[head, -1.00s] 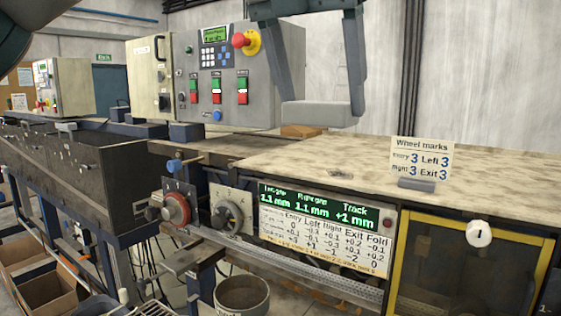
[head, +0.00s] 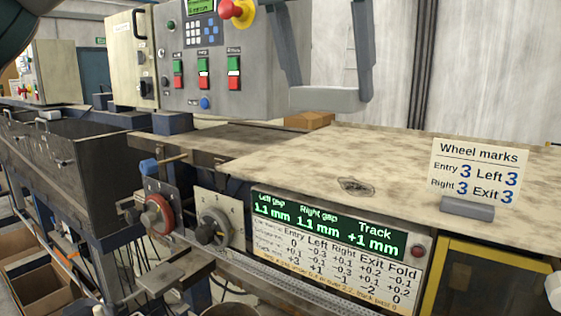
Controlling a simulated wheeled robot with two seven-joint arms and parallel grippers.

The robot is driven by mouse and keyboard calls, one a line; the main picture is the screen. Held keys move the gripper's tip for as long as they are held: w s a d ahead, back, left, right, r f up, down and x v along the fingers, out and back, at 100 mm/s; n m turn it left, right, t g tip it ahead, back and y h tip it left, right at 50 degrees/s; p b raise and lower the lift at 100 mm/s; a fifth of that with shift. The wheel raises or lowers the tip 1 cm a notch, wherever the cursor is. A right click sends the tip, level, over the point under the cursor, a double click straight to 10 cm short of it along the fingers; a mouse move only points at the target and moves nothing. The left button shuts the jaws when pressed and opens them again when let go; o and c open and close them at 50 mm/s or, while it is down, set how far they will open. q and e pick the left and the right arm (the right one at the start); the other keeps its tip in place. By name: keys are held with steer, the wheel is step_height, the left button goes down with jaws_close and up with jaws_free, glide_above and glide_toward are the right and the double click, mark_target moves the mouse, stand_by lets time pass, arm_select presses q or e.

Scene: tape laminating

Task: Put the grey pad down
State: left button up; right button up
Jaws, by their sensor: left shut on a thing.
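My left gripper (head: 325,88) reaches down from the top edge, with a long dark finger at each side of the grey pad (head: 330,100). It is shut on the pad, a flat light-grey block held level. The pad appears above the far part of the mottled worktop (head: 330,150), in front of the pale wall; its exact height over the top is hard to judge. The upper part of the gripper is cut off by the frame.
A grey control box (head: 200,70) with switches and a red knob stands left of the pad. A cardboard-brown block (head: 305,120) lies behind the worktop. A wheel marks sign (head: 478,170) stands at the right. A small dark flat item (head: 356,187) lies near the front edge; the middle is clear.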

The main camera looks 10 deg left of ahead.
arm_select(q)
steer(key=shift+s+r, duration=0.15)
steer(key=shift+s, duration=0.2)
steer(key=shift+w+a+f, duration=0.3)
steer(key=shift+w+f, duration=0.05)
steer(key=shift+w, duration=0.05)
steer(key=w+a+f, duration=0.2)
steer(key=w+a+f+b, duration=0.1)
steer(key=w+a+f, duration=0.1)
steer(key=a, duration=0.1)
steer(key=w+a+f, duration=0.2)
steer(key=w+a, duration=0.1)
steer(key=shift+w+f, duration=0.1)
steer(key=shift+f, duration=0.05)
arm_select(e)
steer(key=shift+s+d+f, duration=0.1)
steer(key=shift+s+f, duration=0.4)
steer(key=shift+f, duration=0.25)
arm_select(q)
steer(key=shift+f+b, duration=1.5)
steer(key=shift+f, duration=0.5)
arm_select(e)
steer(key=shift+f, duration=1.3)
